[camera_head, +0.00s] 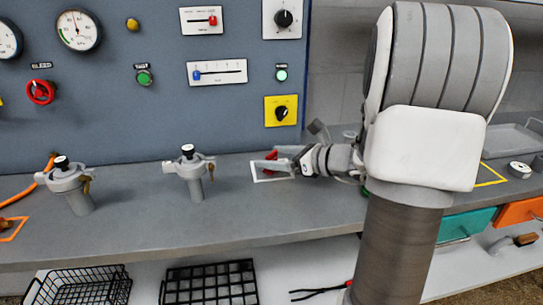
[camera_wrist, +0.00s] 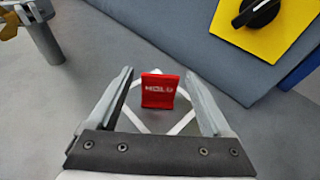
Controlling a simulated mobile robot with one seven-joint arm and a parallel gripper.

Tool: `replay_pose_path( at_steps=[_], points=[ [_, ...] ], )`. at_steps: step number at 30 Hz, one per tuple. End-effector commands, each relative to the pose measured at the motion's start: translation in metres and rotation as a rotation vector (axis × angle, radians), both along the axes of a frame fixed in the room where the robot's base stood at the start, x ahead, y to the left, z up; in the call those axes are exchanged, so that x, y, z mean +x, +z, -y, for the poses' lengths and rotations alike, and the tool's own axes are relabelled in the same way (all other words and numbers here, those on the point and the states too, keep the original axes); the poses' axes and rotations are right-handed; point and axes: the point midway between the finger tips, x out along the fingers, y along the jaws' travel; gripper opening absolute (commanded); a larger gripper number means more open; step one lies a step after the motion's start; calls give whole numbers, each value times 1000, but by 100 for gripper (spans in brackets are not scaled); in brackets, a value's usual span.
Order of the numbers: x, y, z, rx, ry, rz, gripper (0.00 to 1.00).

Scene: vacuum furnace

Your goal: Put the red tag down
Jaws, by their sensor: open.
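The red tag (camera_wrist: 159,90), lettered in white, stands on the grey bench inside a white outlined square (camera_wrist: 184,121). In the head view the red tag (camera_head: 271,156) shows only in part, between the fingers, and the white outline (camera_head: 258,177) is partly covered by my gripper. My gripper (camera_wrist: 160,88) is open, with one finger on each side of the tag and a visible gap to both. In the head view my gripper (camera_head: 268,161) reaches in from the right, low over the bench.
Two grey valves (camera_head: 190,170) (camera_head: 70,183) stand on the bench to the left. The blue panel (camera_head: 225,125) rises behind, with a yellow-plated black knob (camera_head: 281,111) near my gripper. Wire baskets (camera_head: 210,285) sit below the bench (camera_head: 135,225). The bench front is clear.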

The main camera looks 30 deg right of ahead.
Motion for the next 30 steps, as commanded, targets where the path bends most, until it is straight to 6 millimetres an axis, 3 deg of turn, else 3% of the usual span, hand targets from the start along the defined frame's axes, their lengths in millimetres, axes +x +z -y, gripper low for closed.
replay_pose_path(
  at_steps=[9, 15, 30],
  points=[
    [-57, 23, 33, 0, -5, 0, 84],
    [-83, 31, 47, 0, -4, 0, 84],
    [-93, 33, 51, 1, -1, 0, 84]
  ],
)
